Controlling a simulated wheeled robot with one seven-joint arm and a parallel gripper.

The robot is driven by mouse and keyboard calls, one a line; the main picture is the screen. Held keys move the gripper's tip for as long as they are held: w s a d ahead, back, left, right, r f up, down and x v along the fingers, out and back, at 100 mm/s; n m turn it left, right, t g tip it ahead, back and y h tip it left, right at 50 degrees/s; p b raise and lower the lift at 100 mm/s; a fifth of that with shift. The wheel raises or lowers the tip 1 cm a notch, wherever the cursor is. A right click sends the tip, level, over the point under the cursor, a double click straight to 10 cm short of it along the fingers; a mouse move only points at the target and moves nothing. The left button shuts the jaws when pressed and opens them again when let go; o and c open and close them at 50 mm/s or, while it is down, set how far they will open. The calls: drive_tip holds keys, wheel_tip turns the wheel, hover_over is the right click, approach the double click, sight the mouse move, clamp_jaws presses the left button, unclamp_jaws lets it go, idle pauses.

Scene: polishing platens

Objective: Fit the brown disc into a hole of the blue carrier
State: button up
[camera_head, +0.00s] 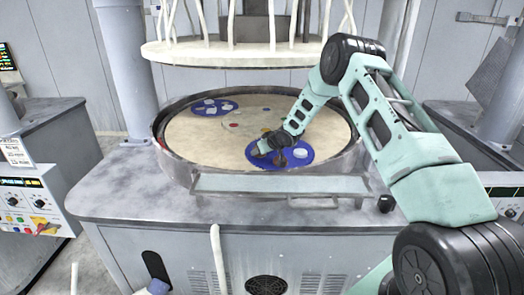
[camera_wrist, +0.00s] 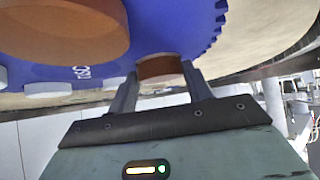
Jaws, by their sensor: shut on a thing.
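The blue carrier (camera_head: 308,149) lies on the round cream platen, at its near right, under my gripper. In the wrist view, the toothed edge of the blue carrier (camera_wrist: 196,22) fills the top. The brown disc (camera_wrist: 160,67) is between my fingertips, at the carrier's edge in that view. My gripper (camera_wrist: 160,78) is shut on it. In the head view, my gripper (camera_head: 265,146) is low over the carrier's left part and the held disc is not clear. I cannot tell whether the disc touches the carrier or sits in a hole.
A large brown round area (camera_wrist: 65,25) shows in the carrier; I cannot tell if it is a disc or a hole. A white disc (camera_head: 300,154) lies on the carrier. A second blue carrier (camera_head: 228,105) is at the platen's back left. The platen's raised rim (camera_head: 172,165) surrounds everything.

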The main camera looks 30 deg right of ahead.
drive_tip(key=shift+f, duration=0.1)
drive_tip(key=o, duration=1.1)
drive_tip(key=shift+c, duration=0.2)
drive_tip(key=b+v, duration=0.3)
drive_tip(key=v, duration=1.4)
drive_tip(key=shift+s, duration=0.1)
